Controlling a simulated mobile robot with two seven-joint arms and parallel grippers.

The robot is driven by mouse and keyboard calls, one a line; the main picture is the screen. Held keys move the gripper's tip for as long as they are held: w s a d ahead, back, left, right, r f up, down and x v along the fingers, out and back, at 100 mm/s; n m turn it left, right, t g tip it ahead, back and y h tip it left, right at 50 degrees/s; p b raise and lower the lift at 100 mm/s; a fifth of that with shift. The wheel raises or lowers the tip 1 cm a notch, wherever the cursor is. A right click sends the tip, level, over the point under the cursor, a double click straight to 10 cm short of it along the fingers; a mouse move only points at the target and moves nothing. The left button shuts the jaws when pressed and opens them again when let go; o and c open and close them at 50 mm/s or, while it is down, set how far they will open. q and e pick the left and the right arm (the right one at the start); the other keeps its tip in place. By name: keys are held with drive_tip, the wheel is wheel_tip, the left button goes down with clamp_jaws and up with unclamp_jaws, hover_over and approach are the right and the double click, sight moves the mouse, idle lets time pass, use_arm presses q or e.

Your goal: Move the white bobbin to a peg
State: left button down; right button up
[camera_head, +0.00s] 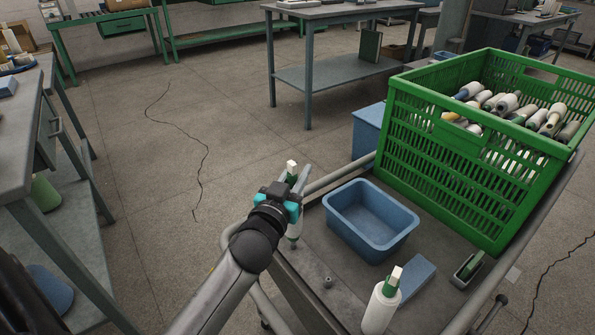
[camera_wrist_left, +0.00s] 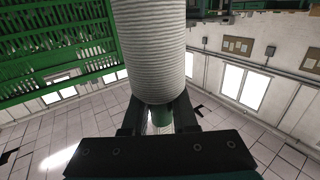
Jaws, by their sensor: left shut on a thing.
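My left gripper (camera_head: 290,190) is shut on a white bobbin (camera_head: 294,232), which it holds upright by the green neck over the cart's left edge. The bobbin's pale square tip shows above the jaws. A short grey peg (camera_head: 328,282) stands bare on the cart top. A second white bobbin (camera_head: 381,310) with a green neck stands upright at the cart's front. My right gripper is out of view.
The cart (camera_head: 305,262) carries a blue open bin (camera_head: 372,240), a flat blue block (camera_head: 414,275) and a large green crate (camera_head: 440,170) of bobbins. A small green-ended item (camera_head: 468,268) lies at the right. Workbenches stand at left and back, with open floor between.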

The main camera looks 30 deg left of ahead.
use_arm(q)
drive_tip(key=shift+f+b, duration=1.25)
drive_tip(key=shift+f, duration=0.7)
idle(0.3)
drive_tip(key=c, duration=0.6)
unclamp_jaws()
drive_tip(key=shift+s+f, duration=0.1)
drive_tip(key=s+d+p, duration=0.1)
drive_tip(key=s, duration=0.4)
drive_tip(key=s+p, duration=0.2)
drive_tip(key=s, duration=0.3)
drive_tip(key=s+d+p, duration=0.1)
drive_tip(key=s, duration=0.3)
drive_tip(key=shift+s+d, duration=0.35)
drive_tip(key=shift+s, duration=0.05)
